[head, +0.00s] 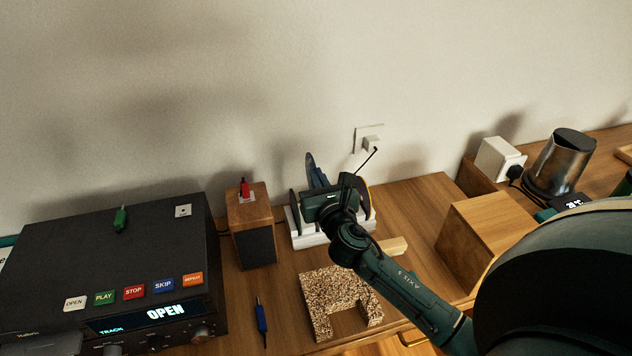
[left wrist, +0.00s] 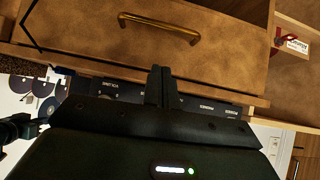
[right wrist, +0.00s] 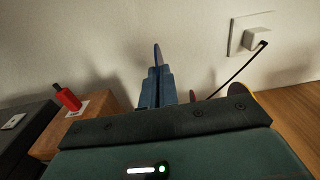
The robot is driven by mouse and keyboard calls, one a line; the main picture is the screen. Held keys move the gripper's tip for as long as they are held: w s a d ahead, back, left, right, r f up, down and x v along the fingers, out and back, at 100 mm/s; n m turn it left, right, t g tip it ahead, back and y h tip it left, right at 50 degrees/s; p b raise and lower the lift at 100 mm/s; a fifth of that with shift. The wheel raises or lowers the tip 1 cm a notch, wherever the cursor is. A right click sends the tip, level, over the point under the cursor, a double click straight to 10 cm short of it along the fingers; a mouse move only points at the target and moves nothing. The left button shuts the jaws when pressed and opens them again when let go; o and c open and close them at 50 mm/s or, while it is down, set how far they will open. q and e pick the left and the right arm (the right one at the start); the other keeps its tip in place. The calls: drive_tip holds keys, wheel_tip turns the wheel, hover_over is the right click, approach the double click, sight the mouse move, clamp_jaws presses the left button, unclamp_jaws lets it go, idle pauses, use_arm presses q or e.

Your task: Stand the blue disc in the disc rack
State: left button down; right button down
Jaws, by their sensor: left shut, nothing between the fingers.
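The white disc rack (head: 306,240) stands on the wooden top against the wall, partly hidden by my right gripper. The blue disc (head: 310,161) is edge-on and upright above the rack; it also shows in the right wrist view (right wrist: 157,54). My right gripper (right wrist: 155,88) is shut on it, directly over the rack; the gripper also shows in the head view (head: 318,180). Whether the disc's lower edge touches a slot is hidden. My left gripper (left wrist: 160,86) is shut and empty, in front of a wooden drawer, outside the head view.
A dark disc (head: 295,213) stands at the rack's left end, a yellow-edged one (right wrist: 243,86) at its right. A wooden box with a red switch (head: 244,188) and black player (head: 140,250) are left. A speckled block (head: 335,292) lies in front; a wooden box (head: 485,235) stands right.

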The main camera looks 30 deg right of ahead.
drive_tip(key=shift+f+b, duration=0.7)
drive_tip(key=shift+f, duration=0.15)
drive_tip(key=shift+f+b, duration=0.6)
drive_tip(key=shift+f, duration=0.2)
wheel_tip(320, 180, down, 2)
drive_tip(key=shift+f+b, duration=0.15)
drive_tip(key=shift+b, duration=0.8)
wheel_tip(320, 180, down, 2)
drive_tip(key=shift+f+b, duration=0.1)
drive_tip(key=shift+b, duration=0.75)
drive_tip(key=shift+f+b, duration=0.45)
drive_tip(key=shift+f, duration=0.15)
use_arm(q)
drive_tip(key=shift+w+d+f+t+h, duration=0.25)
drive_tip(key=shift+d+f+t+h, duration=0.1)
drive_tip(key=shift+d, duration=0.2)
drive_tip(key=shift+w+d+f+t+h, duration=0.25)
drive_tip(key=shift+d+f, duration=0.1)
drive_tip(key=shift+d, duration=0.2)
use_arm(e)
drive_tip(key=shift+f, duration=0.1)
use_arm(q)
drive_tip(key=shift+r, duration=0.1)
